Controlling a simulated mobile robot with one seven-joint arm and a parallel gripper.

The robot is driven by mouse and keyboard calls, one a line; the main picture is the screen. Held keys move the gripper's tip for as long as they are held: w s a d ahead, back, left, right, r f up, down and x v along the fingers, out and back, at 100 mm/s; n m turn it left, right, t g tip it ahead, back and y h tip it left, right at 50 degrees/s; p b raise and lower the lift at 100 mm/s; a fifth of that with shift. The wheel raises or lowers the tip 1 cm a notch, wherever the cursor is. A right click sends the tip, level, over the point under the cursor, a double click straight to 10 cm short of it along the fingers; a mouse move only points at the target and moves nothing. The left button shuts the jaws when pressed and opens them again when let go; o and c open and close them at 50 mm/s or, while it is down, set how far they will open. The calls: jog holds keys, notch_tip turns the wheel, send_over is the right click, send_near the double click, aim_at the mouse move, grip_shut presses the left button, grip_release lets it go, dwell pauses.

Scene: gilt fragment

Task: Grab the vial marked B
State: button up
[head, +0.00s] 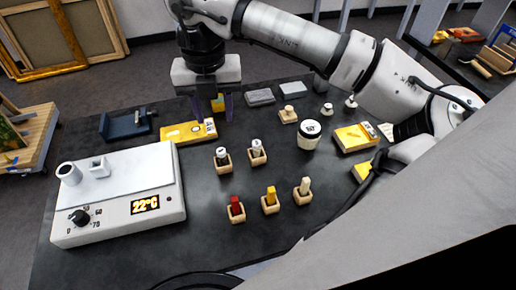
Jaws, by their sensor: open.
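Two small vials with white, marked tops stand upright in light wooden holders in the middle of the dark table. One is the left vial (222,154) and the other is the right vial (257,147). Their marks are too small to read, so I cannot tell which is B. My gripper (212,114) is behind and above them, pointing down, with its purple fingers apart. It is clear of both vials and holds nothing that I can see. A yellow item (218,103) shows between the fingers, apparently behind them.
A white heater box (120,195) reading 22°C stands at left. Red (236,206), yellow (271,196) and cream (304,187) sticks stand in holders in front. A white-lidded jar (309,135) is right of the vials. A yellow box (183,132) lies behind left; another (352,138) is at right.

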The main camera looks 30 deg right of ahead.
jog(key=shift+o, duration=0.5)
notch_tip(320, 180, up, 2)
jog(key=m, duration=0.9)
send_over(257, 143)
jog(key=f, duration=0.5)
jog(key=f+p, duration=0.1)
jog(key=f, duration=0.1)
jog(key=shift+s+d+f, duration=0.15)
jog(key=shift+d+f, duration=0.1)
jog(key=shift+f, duration=0.1)
jog(key=shift+w+a+f+p, duration=0.15)
jog(key=shift+f+p, duration=0.45)
jog(key=shift+f, duration=0.8)
jog(key=shift+w+a+f+p, duration=0.1)
jog(key=shift+f+p, duration=0.5)
jog(key=shift+f, duration=0.75)
jog(key=shift+c, duration=0.5)
grip_shut()
